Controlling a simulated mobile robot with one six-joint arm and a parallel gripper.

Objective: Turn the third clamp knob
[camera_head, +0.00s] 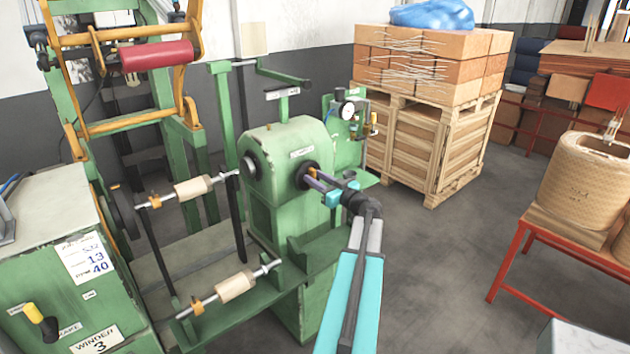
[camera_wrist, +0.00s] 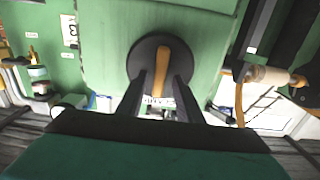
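A round black clamp knob (camera_wrist: 147,55) with an orange bar handle (camera_wrist: 163,65) sits on the green machine face in the wrist view. In the head view, the black knob (camera_head: 307,174) is on the right side of the green headstock (camera_head: 285,150), partly covered by my gripper. My gripper (camera_head: 321,182) reaches in from the right. In the wrist view, its two dark fingers (camera_wrist: 163,84) stand on either side of the orange bar, with narrow gaps seen between them and it. The lower end of the bar is between the fingers. I cannot tell which number this knob has.
Winding shafts with wooden cores (camera_head: 193,188) and orange clamps stand left of the headstock. A wooden crate (camera_head: 420,140) stands behind, and a red bench (camera_head: 560,247) is at right. The floor between is clear.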

